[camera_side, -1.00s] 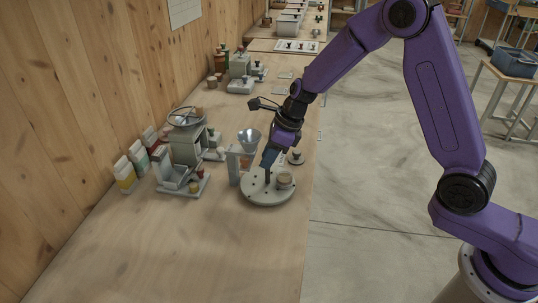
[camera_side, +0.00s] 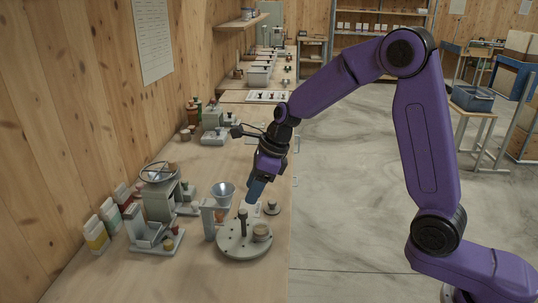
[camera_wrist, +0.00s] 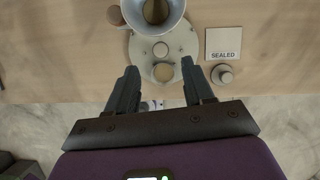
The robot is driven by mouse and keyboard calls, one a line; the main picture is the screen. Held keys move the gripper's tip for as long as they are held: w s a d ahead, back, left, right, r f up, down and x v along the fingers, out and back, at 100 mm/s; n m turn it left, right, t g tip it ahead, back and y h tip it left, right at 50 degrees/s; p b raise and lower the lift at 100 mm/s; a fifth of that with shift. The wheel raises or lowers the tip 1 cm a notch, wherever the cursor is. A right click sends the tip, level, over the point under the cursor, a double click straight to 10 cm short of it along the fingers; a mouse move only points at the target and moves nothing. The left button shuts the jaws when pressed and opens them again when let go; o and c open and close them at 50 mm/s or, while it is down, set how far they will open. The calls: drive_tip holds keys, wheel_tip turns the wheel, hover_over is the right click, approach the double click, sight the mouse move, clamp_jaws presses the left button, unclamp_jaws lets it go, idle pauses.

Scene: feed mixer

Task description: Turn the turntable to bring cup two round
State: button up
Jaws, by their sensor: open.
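The turntable (camera_side: 232,248) is a round pale grey disc with small dark dots, lying on the bench. A dark upright post (camera_side: 242,222) stands on it, and one small cup (camera_side: 261,233) sits on its right side. I cannot read any number on the cup. My gripper (camera_side: 253,192) is above the turntable, clear of the post, pointing down. In the wrist view the turntable (camera_wrist: 139,48) lies beyond my open, empty fingers (camera_wrist: 159,67). The cup (camera_wrist: 163,72) shows between the fingertips there, and a funnel covers part of the disc.
A metal funnel (camera_side: 222,190) on a stand is close to the turntable's left. A card marked SEALED (camera_wrist: 223,43) and a small knobbed piece (camera_side: 272,208) lie to the right, near the bench edge.

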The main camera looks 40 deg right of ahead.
drive_tip(key=v, duration=1)
drive_tip(key=s+a+f+n+g+h, duration=0.1)
drive_tip(key=s+f+n+g, duration=0.15)
drive_tip(key=s+n, duration=1.35)
drive_tip(key=s+d+f+n+h, duration=0.1)
drive_tip(key=s+d+f+n, duration=0.1)
drive_tip(key=s+n, duration=0.6)
drive_tip(key=s+d+f+n+h, duration=0.1)
drive_tip(key=s+d+n, duration=0.4)
drive_tip(key=n, duration=0.9)
drive_tip(key=s+f, duration=0.1)
drive_tip(key=s, duration=0.2)
drive_tip(key=shift+d, duration=0.25)
